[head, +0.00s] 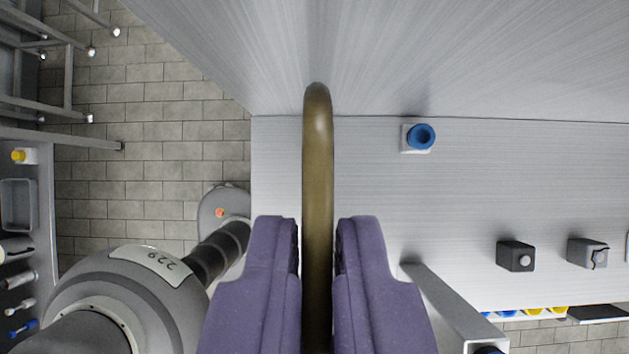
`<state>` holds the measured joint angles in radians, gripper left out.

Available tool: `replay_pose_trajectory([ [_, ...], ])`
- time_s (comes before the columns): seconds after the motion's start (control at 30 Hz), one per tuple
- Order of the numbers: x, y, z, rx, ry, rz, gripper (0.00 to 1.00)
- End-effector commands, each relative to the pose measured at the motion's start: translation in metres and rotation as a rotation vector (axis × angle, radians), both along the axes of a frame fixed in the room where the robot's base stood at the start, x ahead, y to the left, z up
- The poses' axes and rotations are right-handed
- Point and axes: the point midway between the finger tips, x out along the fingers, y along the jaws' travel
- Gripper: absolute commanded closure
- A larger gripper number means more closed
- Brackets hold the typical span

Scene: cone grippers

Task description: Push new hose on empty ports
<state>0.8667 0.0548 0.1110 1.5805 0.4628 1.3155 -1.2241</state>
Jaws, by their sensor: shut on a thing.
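My gripper (317,228) has two purple fingers and is shut on a brown-olive hose (318,140). The hose runs forward between the fingers, and its far end lies near the line where the bench top meets the pale panel. A blue round port (421,136) on a small white block stands to the right of the hose, apart from it. A dark grey block with a pale round stub (515,256) sits further right. A similar grey block (587,252) beside it has a dark, crack-like line on its stub. The hose's near end is hidden.
A grey bar or bracket (452,305) rises at the lower right of my gripper. The pale panel (480,60) borders the bench top (370,170). Blue and yellow items (533,311) line its lower edge. At left are tiled floor, metal frames and a shelf with a tray (20,205).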

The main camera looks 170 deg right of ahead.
Motion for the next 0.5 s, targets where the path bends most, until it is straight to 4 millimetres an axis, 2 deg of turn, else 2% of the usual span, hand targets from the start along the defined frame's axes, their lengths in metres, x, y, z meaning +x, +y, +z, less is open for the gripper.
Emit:
replay_pose_trajectory([
  [0.5,0.000,0.000,0.020,0.000,0.000,0.000,1.00],
])
